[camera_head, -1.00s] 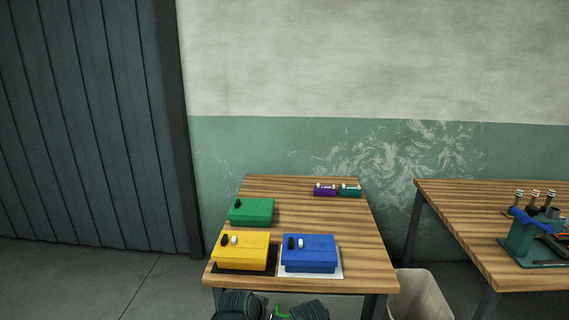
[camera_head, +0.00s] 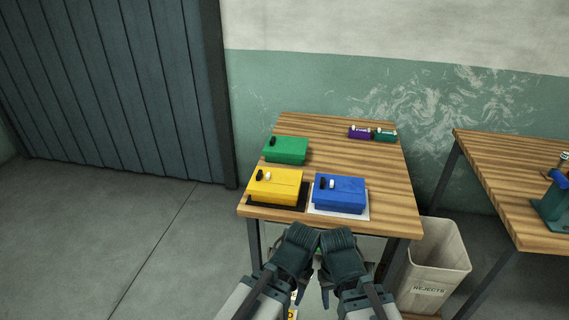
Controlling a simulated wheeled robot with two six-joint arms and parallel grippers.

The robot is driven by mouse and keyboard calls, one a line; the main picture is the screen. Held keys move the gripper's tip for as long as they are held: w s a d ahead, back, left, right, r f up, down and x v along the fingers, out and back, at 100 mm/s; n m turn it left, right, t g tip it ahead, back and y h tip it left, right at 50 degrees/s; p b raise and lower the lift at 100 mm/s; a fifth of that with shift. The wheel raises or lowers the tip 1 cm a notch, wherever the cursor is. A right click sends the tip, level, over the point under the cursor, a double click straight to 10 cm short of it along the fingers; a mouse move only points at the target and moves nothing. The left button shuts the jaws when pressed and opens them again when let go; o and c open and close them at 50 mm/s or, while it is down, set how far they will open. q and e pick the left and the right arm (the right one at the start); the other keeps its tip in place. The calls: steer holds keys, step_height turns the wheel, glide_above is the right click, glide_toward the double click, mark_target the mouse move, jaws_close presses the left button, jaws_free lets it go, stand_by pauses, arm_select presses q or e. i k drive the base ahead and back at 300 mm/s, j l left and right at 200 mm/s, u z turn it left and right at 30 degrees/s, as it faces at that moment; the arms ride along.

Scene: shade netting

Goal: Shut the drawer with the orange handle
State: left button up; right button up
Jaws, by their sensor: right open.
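No drawer and no orange handle can be made out in the head view. My two dark arms rise from the bottom, side by side at the near edge of the wooden table. My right gripper (camera_head: 343,258) is open and shows no object in it. My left gripper (camera_head: 296,254) is close beside it, and its jaws cannot be made out. The arms hide much of the space under the table.
The table (camera_head: 335,128) bears a green box (camera_head: 287,151), a yellow box (camera_head: 275,190), a blue box (camera_head: 340,196) and small purple (camera_head: 359,132) and teal (camera_head: 385,135) items. A rejects bin (camera_head: 438,255) stands right. The floor at left is clear.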

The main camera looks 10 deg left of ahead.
mark_target(311, 307)
steer(key=k+j+u, duration=0.1)
steer(key=k+u, duration=0.15)
steer(key=k, duration=0.25)
steer(key=k+j+u, duration=0.2)
steer(key=k, duration=0.25)
